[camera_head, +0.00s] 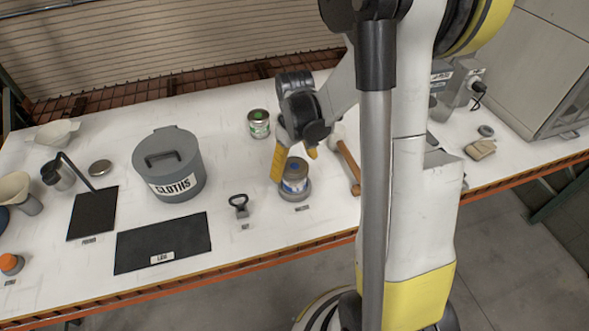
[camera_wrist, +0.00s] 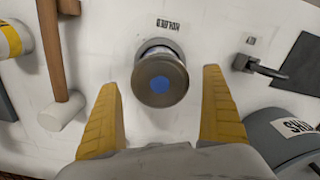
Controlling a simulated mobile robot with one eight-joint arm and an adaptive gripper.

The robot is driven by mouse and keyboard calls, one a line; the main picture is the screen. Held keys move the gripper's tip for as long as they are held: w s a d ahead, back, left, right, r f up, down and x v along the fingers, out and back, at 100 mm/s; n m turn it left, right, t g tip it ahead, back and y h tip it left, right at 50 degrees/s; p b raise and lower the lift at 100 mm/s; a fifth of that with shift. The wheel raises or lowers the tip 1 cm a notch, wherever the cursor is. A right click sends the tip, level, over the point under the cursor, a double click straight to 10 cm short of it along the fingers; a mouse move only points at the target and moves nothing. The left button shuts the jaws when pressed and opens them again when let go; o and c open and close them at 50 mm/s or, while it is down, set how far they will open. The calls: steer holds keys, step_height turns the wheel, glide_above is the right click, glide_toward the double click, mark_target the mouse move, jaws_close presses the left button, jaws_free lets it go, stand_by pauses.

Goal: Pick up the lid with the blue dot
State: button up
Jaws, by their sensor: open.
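The lid with the blue dot (camera_wrist: 160,79) is a round grey metal disc, seen from above in the wrist view. It appears to sit on top of a small can (camera_head: 295,176) with a blue and white label, which stands on a grey round base on the table. My gripper (camera_head: 295,163) is open above the can. In the wrist view its two yellow fingers (camera_wrist: 163,112) point down on either side of the lid, apart from it. In the head view the lid's top is partly hidden by my gripper.
A wooden-handled mallet (camera_head: 347,165) lies right of the can. A green-labelled can (camera_head: 259,124) stands behind. A grey bin marked CLOTHS (camera_head: 168,165), a black mat (camera_head: 164,243) and a small black-handled tool (camera_head: 239,204) are to the left. The table's front edge is close.

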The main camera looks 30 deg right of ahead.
steer(key=c, duration=0.9)
